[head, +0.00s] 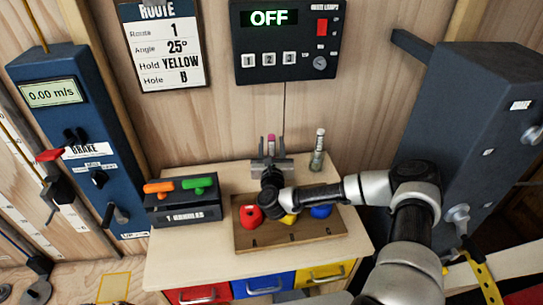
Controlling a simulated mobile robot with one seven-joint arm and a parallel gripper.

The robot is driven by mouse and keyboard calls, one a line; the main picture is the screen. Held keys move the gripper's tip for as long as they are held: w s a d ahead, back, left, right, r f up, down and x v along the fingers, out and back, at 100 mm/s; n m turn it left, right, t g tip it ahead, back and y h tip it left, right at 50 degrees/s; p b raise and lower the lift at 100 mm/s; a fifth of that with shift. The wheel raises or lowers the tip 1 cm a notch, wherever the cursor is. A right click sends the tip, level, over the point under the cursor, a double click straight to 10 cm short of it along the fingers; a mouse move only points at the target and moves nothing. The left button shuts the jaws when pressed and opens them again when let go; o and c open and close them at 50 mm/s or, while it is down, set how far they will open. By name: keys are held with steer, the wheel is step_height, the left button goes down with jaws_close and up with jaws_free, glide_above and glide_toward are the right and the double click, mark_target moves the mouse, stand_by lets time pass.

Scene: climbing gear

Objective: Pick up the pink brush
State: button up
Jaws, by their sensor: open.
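The pink brush (271,139) stands upright at the back of the wooden bench, near the wall. Only its pink upper end shows; its lower part is hidden behind my gripper. My gripper (271,149) is open, with one finger to each side of the pink end in the picture. I cannot tell from this one view whether the brush is between the fingers or a little behind them.
A pale upright brush-like item (319,141) stands to the right. A wooden tray (250,242) in front holds red (250,215), yellow (288,219) and blue (320,211) holds, under my arm. A dark handle box (186,214) sits left. Blue cabinets flank the bench.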

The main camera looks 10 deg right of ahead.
jaws_close()
